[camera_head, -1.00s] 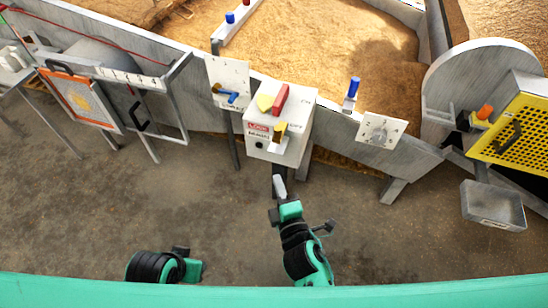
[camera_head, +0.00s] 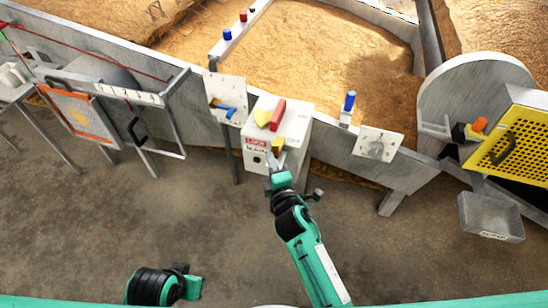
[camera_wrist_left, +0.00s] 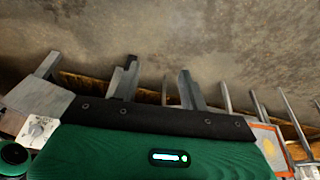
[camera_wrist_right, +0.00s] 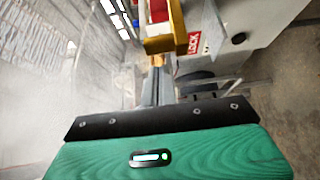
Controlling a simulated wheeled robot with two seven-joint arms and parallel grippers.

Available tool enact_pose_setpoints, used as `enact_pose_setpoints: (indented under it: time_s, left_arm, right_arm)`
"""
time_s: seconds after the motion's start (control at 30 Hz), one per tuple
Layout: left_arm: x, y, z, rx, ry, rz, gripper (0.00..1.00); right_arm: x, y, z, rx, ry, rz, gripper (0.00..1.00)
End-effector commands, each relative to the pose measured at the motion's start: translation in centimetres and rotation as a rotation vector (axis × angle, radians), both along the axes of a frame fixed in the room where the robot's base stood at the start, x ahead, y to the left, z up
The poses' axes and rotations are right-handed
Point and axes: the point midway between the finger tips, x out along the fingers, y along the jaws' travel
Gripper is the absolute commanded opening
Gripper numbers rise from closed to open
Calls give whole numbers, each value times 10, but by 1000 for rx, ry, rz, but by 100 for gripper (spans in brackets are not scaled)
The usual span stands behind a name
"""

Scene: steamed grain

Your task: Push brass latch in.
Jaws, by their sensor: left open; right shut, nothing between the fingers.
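The brass latch (camera_head: 278,145) is on the front of a white box (camera_head: 296,128) labelled LOCK and MAIN. In the right wrist view the brass latch (camera_wrist_right: 165,44) is an angled brass-coloured piece just beyond my fingertips. My right gripper (camera_head: 271,168) is shut and empty, its tips right by the latch. Its fingers also show in the right wrist view (camera_wrist_right: 155,80); I cannot tell if they touch the latch. My left gripper (camera_wrist_left: 156,80) is open and empty, away from the box, over the floor at the lower left of the head view.
A red handle (camera_head: 277,113) and a yellow piece (camera_head: 262,117) sit on top of the box. A panel with a blue lever (camera_head: 226,104) is left of it, and a dial plate (camera_head: 378,144) right. A grey bin (camera_head: 491,217) stands far right. The floor in front is clear.

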Motion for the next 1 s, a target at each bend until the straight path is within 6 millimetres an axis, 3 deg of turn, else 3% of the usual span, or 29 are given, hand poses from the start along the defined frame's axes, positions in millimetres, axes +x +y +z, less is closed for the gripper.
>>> enact_pose_setpoints:
  time_s: [0.2,0.6,1.0]
  left_arm:
    - [0,0,-8,2,10,0,44]
    - [1,-1,-5,0,5,0,44]
    - [3,-2,-18,1,22,1,44]
  right_arm:
    - [11,-7,0,-1,0,-1,0]
    - [15,-8,0,-1,0,0,0]
    - [80,-29,0,-3,-1,-1,0]
